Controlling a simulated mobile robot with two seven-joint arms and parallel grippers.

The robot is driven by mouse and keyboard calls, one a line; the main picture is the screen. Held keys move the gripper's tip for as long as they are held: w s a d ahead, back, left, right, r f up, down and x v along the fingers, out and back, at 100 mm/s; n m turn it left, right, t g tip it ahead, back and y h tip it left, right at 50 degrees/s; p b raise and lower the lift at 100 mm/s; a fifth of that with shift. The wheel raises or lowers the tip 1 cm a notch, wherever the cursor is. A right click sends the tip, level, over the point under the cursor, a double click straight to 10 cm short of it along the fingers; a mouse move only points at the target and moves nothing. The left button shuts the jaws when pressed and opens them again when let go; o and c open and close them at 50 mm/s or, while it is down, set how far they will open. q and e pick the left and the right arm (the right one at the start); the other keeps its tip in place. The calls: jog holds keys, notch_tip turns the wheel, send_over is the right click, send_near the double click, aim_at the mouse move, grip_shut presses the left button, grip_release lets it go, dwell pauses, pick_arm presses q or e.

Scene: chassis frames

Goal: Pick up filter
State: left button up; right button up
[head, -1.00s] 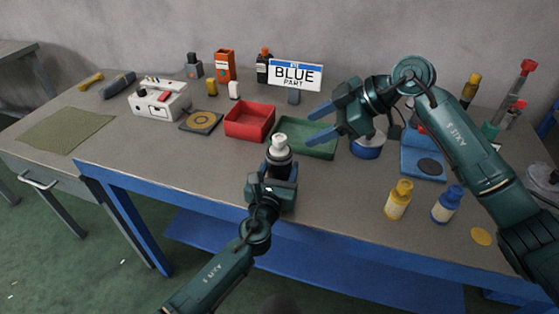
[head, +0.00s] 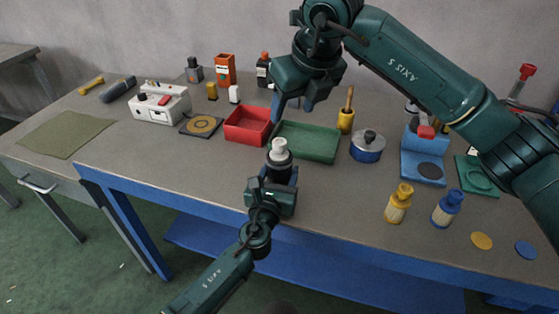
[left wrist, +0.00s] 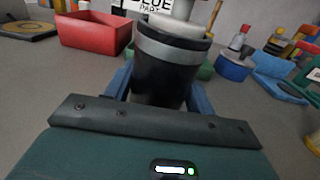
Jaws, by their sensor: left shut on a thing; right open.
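The likely filter is a black cylinder (head: 281,158) with a grey band and a white top. It stands upright in my left gripper (head: 280,174), whose blue fingers are shut on its sides. In the left wrist view the cylinder (left wrist: 165,65) fills the middle between the fingers. I cannot tell whether its base touches the table. My right gripper (head: 292,106) is open and empty, with its fingers pointing down above the back of the red and green trays. It hides most of the sign behind it.
The red tray (head: 230,134) and green tray (head: 318,158) lie just behind the cylinder. A blue pot (head: 367,152), yellow bottle (head: 398,207) and blue bottle (head: 446,211) stand to the right. A white box (head: 172,108) stands at left. The table's front left is clear.

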send_near(280, 142)
notch_tip(280, 142, down, 3)
jog(key=shift+w+a+r+x, duration=0.1)
jog(key=shift+w+x, duration=0.05)
jog(key=shift+x, duration=0.75)
jog(key=shift+w+a+r+x, duration=0.1)
jog(key=shift+w+x, duration=0.05)
jog(key=shift+x, duration=0.8)
jog(key=shift+w+a+x, duration=0.1)
jog(key=shift+w+x, duration=0.05)
jog(key=shift+x, duration=0.75)
jog(key=shift+d, duration=0.1)
grip_shut()
